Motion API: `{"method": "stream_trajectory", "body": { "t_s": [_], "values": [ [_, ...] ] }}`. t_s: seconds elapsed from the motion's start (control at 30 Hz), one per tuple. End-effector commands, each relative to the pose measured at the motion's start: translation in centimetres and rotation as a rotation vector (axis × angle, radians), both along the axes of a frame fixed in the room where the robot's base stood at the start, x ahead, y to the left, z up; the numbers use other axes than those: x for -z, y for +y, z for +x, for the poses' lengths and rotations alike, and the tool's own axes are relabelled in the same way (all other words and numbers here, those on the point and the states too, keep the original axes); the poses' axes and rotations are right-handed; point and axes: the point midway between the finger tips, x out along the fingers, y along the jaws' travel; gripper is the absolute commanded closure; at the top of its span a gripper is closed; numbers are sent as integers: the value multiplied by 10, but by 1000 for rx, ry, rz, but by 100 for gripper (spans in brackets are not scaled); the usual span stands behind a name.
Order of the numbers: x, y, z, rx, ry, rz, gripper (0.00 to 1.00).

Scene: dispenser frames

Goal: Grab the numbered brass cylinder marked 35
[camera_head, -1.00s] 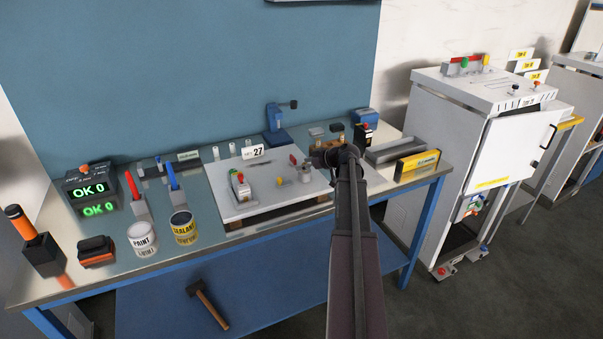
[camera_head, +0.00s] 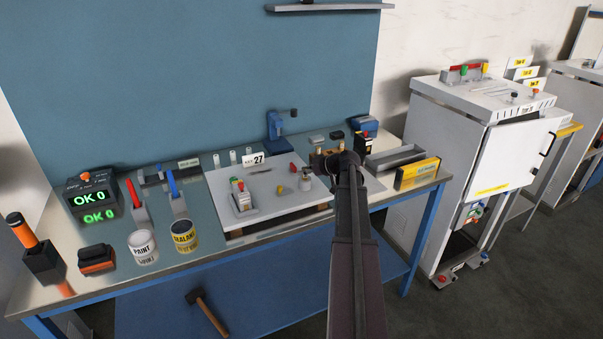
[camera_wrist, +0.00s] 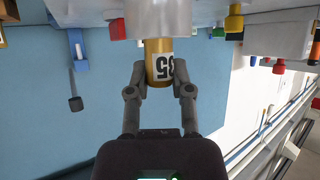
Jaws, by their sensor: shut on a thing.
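A brass cylinder (camera_wrist: 153,47) with a white label reading 35 shows in the wrist view, which looks upside down. My gripper (camera_wrist: 160,84) is shut on it, one finger on each side of its lower pictured part. The cylinder's other end meets a pale grey, rounded piece (camera_wrist: 158,16); I cannot tell whether it sits inside or only lies in line with it. In the head view my forearm reaches over the right part of the bench and hides my fingers and the cylinder.
The bench (camera_head: 215,255) holds a white board (camera_head: 265,213), a sign reading 27 (camera_head: 254,160), a blue press (camera_head: 280,133), paint (camera_head: 143,246) and sealant (camera_head: 184,236) cans. A grey tray (camera_head: 395,157) and yellow box (camera_head: 417,173) lie right of my arm. A white cabinet (camera_head: 450,140) stands farther right.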

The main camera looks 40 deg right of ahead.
Motion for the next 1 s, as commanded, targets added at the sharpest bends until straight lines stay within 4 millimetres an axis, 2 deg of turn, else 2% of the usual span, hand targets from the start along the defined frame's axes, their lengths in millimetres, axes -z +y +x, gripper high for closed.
{"method": "stream_trajectory", "body": {
  "t_s": [0.37, 0.8, 1.0],
  "values": [
    [-32, 0, 0, 0, -1, 0, 100],
    [-38, -26, -90, 3, -1, 1, 100],
    [-41, -36, -124, 2, 0, 2, 100]
  ]
}}
